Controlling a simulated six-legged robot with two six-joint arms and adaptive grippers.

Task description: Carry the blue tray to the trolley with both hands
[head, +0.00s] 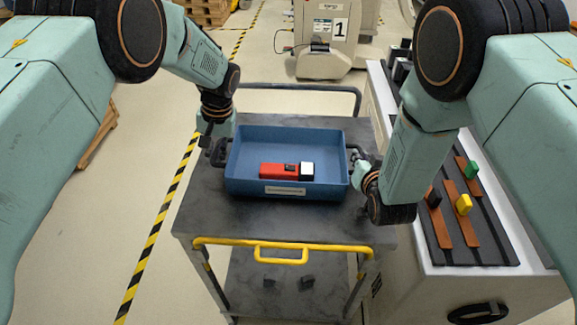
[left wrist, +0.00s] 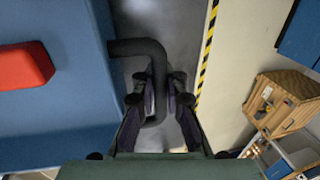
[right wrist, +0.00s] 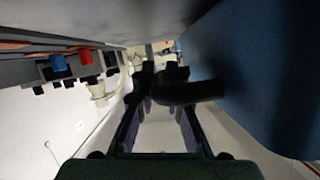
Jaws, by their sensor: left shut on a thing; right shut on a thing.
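The blue tray (head: 240,180) is over the dark grey top of the trolley (head: 290,222). I cannot tell whether it rests on the top or hangs just above it. A red block with a white end (head: 280,170) lies inside, near the tray's front wall. My left gripper (head: 213,146) is shut on the tray's left dark handle, a bent bar that shows in the left wrist view (left wrist: 138,47). My right gripper (head: 362,168) is shut on the right handle (right wrist: 197,92). The tray looks about level.
A light cabinet (head: 430,290) with coloured knobs on dark slots stands close on the trolley's right. The trolley has a yellow front handle (head: 282,255) and a dark rear rail (head: 310,87). Black-and-yellow floor tape (head: 150,245) runs on the left, with open floor beyond.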

